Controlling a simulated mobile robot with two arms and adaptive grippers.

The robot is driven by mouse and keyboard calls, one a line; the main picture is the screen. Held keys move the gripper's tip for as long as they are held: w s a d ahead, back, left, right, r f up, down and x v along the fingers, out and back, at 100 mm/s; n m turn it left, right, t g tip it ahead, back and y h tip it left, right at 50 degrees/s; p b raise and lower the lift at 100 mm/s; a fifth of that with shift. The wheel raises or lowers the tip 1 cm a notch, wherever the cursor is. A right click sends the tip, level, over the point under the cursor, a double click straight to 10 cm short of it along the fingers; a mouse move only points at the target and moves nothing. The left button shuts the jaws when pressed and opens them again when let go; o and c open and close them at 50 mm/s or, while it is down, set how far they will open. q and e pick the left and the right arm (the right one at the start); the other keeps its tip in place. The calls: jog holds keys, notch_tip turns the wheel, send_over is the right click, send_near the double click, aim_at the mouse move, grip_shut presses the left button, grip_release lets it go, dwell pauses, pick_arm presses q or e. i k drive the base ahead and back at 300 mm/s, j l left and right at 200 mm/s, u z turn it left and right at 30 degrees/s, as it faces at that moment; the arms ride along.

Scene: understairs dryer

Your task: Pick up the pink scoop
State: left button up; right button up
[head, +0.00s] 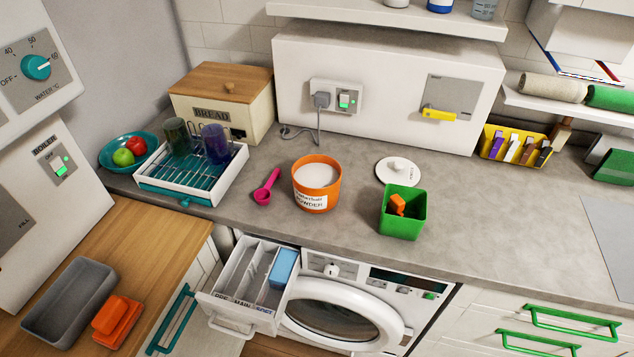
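The pink scoop (266,187) lies on the grey counter, between the white dish rack and the orange tub. Its bowl end points toward the front of the counter and its handle points back and to the right. It looks apart from both neighbours. Nothing covers it. Neither of my grippers shows in the head view.
An orange tub of white powder (317,198) stands right of the scoop, and a dish rack (160,196) with cups stands left. A green box (403,222) and a white lid (398,171) are farther right. The detergent drawer (235,288) is open below the counter edge.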

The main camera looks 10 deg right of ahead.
aim_at(263, 195)
jog(key=k+j+z, duration=0.15)
jog(key=z, duration=0.3)
jog(key=k+j+z, duration=0.15)
jog(key=z, duration=0.3)
jog(key=k+j+z, duration=0.1)
jog(key=z, duration=0.35)
jog(key=k, duration=0.1)
